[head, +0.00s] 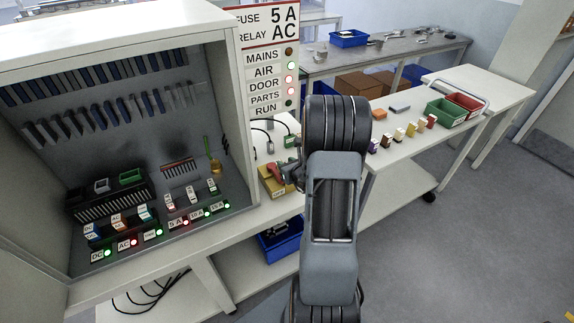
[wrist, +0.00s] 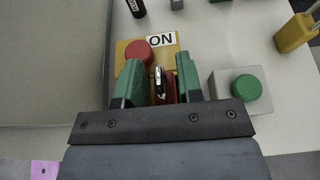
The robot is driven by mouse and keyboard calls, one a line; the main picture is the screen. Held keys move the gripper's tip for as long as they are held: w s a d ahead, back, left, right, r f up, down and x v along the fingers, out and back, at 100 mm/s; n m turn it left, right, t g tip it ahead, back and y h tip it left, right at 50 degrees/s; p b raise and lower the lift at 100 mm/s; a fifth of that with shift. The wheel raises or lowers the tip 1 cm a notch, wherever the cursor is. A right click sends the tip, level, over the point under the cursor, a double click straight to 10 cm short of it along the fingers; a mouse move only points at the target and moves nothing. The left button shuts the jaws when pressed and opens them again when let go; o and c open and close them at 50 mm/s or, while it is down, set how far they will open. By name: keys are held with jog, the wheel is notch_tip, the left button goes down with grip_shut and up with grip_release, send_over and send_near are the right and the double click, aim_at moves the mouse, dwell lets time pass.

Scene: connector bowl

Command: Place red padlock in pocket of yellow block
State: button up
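The yellow block (wrist: 126,46) lies ahead of my gripper in the wrist view, with a round red knob and an ON label on it. It also shows on the bench in the head view (head: 273,184). My gripper (wrist: 162,77) has green fingers and is over the near part of the block. The red padlock (wrist: 169,92), with a silver shackle (wrist: 159,79), is between the fingers and fills most of the gap. My gripper looks shut on it. The block's pocket is hidden by my gripper, and I cannot tell whether the padlock touches the block.
A grey box with a green button (wrist: 246,88) stands close to the right of my gripper. A yellow padlock (wrist: 296,32) stands farther right. The open cabinet (head: 245,150) is at the left. A blue bin (head: 281,243) sits on the lower shelf.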

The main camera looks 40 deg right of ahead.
jog(key=shift+r+p, duration=0.25)
jog(key=shift+p, duration=0.05)
jog(key=shift+s, duration=0.35)
jog(key=p+v, duration=0.3)
jog(key=v, duration=0.6)
jog(key=shift+s+r, duration=0.15)
jog(key=shift+r, duration=0.15)
jog(key=p+v, duration=0.1)
jog(key=p, duration=0.3)
jog(key=shift+s+a, duration=0.1)
jog(key=shift+s, duration=0.25)
